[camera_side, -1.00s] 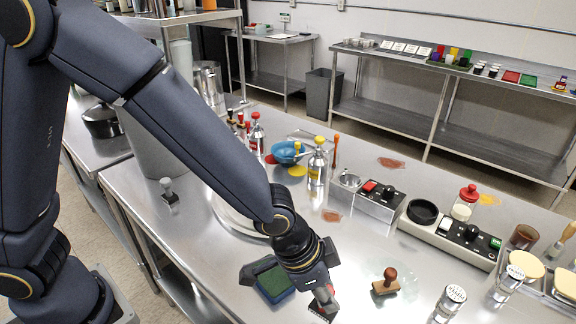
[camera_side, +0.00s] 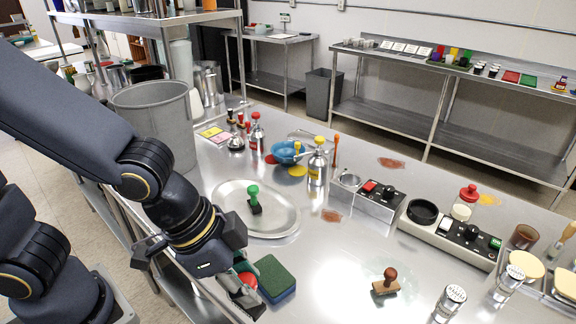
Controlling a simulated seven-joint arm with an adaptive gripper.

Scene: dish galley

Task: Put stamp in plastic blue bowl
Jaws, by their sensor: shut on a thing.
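My gripper (camera_side: 242,288) is low at the front left of the steel table, beside a green and dark blue pad. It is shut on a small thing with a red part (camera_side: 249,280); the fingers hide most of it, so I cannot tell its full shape. A blue bowl (camera_side: 287,153) stands farther back near the table's middle, well apart from the gripper. A stamp with a green handle (camera_side: 253,196) stands on the oval metal tray (camera_side: 285,219). A stamp with a brown knob and wooden base (camera_side: 387,281) stands right of the gripper.
The green and dark blue pad (camera_side: 275,277) lies right of my gripper. A yellow-capped metal bottle (camera_side: 317,165) stands close to the bowl's right. A grey bin (camera_side: 155,122) rises at the left. A black-and-steel device (camera_side: 368,195) is right of the bottle. Bare table lies at front centre.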

